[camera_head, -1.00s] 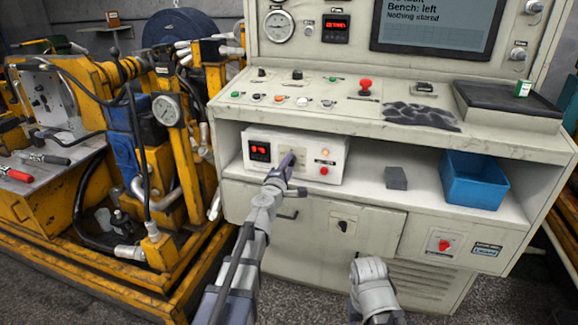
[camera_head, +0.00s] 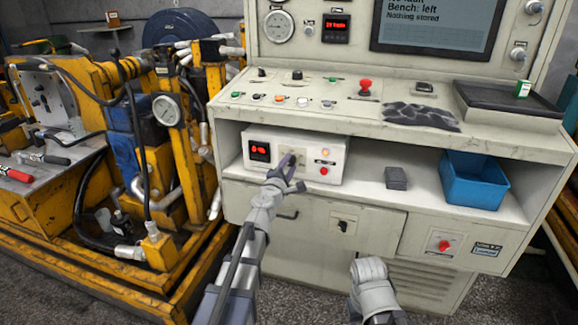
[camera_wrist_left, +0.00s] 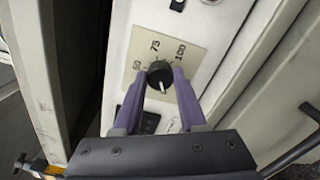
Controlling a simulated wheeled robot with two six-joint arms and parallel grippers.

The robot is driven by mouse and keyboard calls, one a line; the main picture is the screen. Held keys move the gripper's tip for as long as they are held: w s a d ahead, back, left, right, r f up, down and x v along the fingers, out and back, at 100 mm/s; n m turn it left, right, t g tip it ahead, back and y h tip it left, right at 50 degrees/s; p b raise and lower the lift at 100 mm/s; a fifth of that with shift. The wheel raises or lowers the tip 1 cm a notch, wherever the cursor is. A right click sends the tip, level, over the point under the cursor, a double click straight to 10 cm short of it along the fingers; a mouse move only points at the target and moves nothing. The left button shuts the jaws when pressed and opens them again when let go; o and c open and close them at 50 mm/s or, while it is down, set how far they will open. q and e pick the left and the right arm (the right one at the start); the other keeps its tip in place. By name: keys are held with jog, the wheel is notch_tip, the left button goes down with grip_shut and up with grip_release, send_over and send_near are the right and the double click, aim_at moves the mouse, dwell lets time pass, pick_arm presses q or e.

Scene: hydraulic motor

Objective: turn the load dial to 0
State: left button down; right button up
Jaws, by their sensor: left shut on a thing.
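The load dial (camera_wrist_left: 159,72) is a small black knob with a white pointer line, on a cream scale plate (camera_wrist_left: 142,45) marked 50, 75 and 100. In the left wrist view the pointer line points down the picture, away from the 75. My left gripper (camera_head: 288,166) is at the front of the white box (camera_head: 326,146), its fingers shut on the knob; it also shows in the left wrist view (camera_wrist_left: 160,80). The lower part of the scale is hidden by the gripper. My right gripper is out of view.
The box has a red display (camera_head: 260,151), too small to read surely, a lit orange lamp (camera_head: 325,153) and a red button (camera_head: 323,171). A grey block (camera_head: 396,178) and a blue bin (camera_head: 474,181) stand to the right on the shelf. The console ledge (camera_head: 370,137) overhangs above.

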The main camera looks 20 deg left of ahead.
pick_arm(q)
jog(key=shift+c, duration=2.3)
grip_release()
jog(key=shift+s, duration=0.1)
jog(key=s, duration=0.7)
jog(key=shift+s+a, duration=0.15)
jog(key=shift+s, duration=0.15)
